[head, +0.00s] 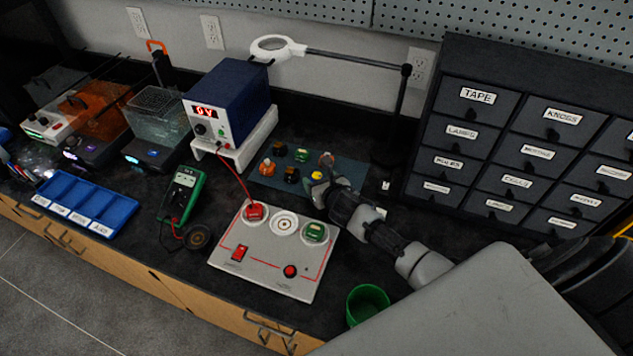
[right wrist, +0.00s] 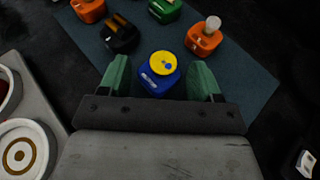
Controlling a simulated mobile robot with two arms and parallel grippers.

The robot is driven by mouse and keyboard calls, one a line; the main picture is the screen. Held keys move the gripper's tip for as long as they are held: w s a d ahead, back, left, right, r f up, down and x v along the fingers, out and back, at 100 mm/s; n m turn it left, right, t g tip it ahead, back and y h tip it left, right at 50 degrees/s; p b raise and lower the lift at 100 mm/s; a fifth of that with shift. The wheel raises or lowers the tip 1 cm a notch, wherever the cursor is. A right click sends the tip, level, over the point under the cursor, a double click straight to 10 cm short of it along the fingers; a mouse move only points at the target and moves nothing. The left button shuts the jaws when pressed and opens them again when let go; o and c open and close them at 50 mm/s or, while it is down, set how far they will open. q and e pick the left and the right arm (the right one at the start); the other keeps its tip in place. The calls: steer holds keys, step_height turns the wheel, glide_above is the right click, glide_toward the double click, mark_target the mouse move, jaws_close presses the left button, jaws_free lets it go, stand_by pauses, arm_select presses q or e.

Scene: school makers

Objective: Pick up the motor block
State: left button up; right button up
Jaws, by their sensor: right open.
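The likely motor block is a blue block with a yellow round top (right wrist: 158,70), its label too small to read. It lies on the dark blue-grey mat (right wrist: 243,68); in the head view its yellow top (head: 317,175) shows just beyond my right gripper (head: 320,187). In the right wrist view, the green fingers of my right gripper (right wrist: 160,78) are open, one on each side of the block, with a gap visible on both sides. My left gripper is not in view.
Other blocks share the mat: orange with a bulb (right wrist: 205,36), black (right wrist: 119,34), green (right wrist: 165,9). A grey panel (head: 262,262) with red and green blocks lies in front. A green cup (head: 367,303), drawer cabinet (head: 520,140) and lamp pole (head: 402,110) stand nearby.

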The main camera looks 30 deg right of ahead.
steer(key=shift+w+f, duration=0.2)
steer(key=shift+w, duration=0.2)
steer(key=c, duration=0.7)
